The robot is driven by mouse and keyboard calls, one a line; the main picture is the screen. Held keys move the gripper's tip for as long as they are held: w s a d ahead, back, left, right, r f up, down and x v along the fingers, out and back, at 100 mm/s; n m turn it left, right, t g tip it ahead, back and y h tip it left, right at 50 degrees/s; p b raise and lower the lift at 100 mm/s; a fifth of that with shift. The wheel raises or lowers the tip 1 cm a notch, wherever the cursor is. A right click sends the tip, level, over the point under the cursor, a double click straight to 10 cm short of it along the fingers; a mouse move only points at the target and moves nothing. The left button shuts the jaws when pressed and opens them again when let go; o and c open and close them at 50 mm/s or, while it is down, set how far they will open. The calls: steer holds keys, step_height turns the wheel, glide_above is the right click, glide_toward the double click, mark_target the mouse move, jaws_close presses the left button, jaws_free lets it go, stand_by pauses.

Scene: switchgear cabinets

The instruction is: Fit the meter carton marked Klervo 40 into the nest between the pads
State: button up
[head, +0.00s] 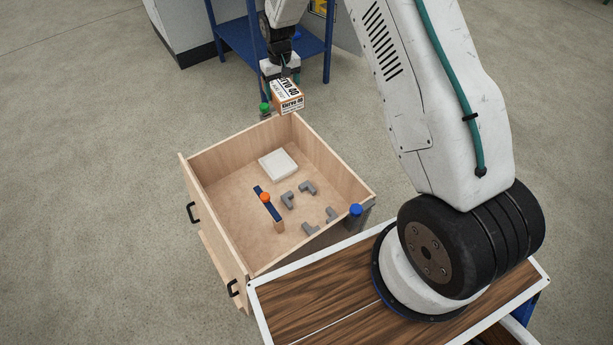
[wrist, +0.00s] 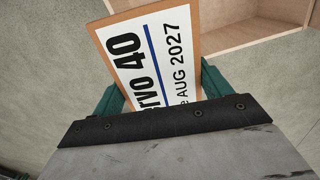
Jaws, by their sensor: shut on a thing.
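The meter carton marked Klervo 40 (head: 288,99) is white and orange-brown with black lettering. My gripper (head: 284,78) is shut on it and holds it in the air at the far corner of the wooden crate. In the wrist view the carton (wrist: 155,55) shows a label with "40", a blue line and "AUG 2027", between the green fingers of my gripper (wrist: 160,92). Several grey L-shaped pads (head: 308,188) stand on the crate floor around a bare patch, which looks like the nest (head: 309,208). The carton is well apart from them.
The open wooden crate (head: 228,152) has raised walls and black handles.

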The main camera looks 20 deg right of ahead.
steer(key=s+a+f+n, duration=0.1)
steer(key=s+f, duration=2.3)
steer(key=f, duration=0.1)
steer(key=shift+s+a+f, duration=0.1)
steer(key=shift+a+f, duration=0.05)
steer(key=shift+f, duration=4.75)
steer(key=o, duration=1.3)
steer(key=shift+r, duration=0.1)
